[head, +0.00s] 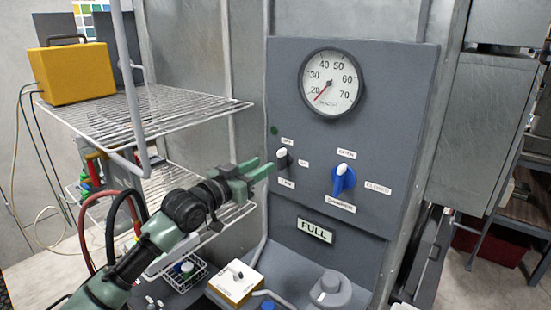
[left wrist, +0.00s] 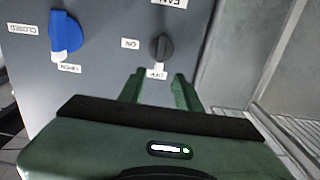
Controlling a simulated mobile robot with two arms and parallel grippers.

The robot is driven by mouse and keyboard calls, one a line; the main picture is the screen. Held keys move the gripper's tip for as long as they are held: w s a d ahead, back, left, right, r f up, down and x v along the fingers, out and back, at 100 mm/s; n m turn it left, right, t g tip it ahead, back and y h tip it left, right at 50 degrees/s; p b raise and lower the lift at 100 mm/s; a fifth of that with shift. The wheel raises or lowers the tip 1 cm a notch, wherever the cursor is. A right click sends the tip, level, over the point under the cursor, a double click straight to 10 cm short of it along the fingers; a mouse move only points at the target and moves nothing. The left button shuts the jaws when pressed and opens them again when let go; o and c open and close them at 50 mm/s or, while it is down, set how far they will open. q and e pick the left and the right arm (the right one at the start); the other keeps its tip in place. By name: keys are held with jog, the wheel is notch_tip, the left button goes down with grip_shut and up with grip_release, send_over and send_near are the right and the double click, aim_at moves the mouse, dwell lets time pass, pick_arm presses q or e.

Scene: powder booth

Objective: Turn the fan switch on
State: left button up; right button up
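The fan switch is a dark rotary knob (head: 283,158) with a white pointer, on the grey control panel (head: 390,130). Its pointer is at the OFF label (head: 287,141); the ON label (head: 304,163) is to its right and the FAN label (head: 287,183) below. The left wrist view shows the knob (left wrist: 161,48) upside down, pointer towards OFF (left wrist: 157,74). My left gripper (head: 263,165) is open, its green fingers pointing at the knob. In the left wrist view the gripper (left wrist: 159,84) has the knob just beyond its fingertips, roughly between them. My right gripper is out of view.
A blue damper knob (head: 343,180) sits right of the fan switch, its white tip towards OPEN. A round gauge (head: 332,83) is above. A wire shelf (head: 150,115) with a yellow case (head: 75,72) stands left. A switch box (head: 236,283) is below.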

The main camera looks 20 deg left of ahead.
aim_at(278, 157)
pick_arm(q)
jog(key=p+x, duration=0.1)
jog(key=x, duration=0.6)
jog(key=shift+d+f+p, duration=0.1)
jog(key=shift+f+p, duration=0.05)
jog(key=shift+p, duration=0.15)
grip_shut()
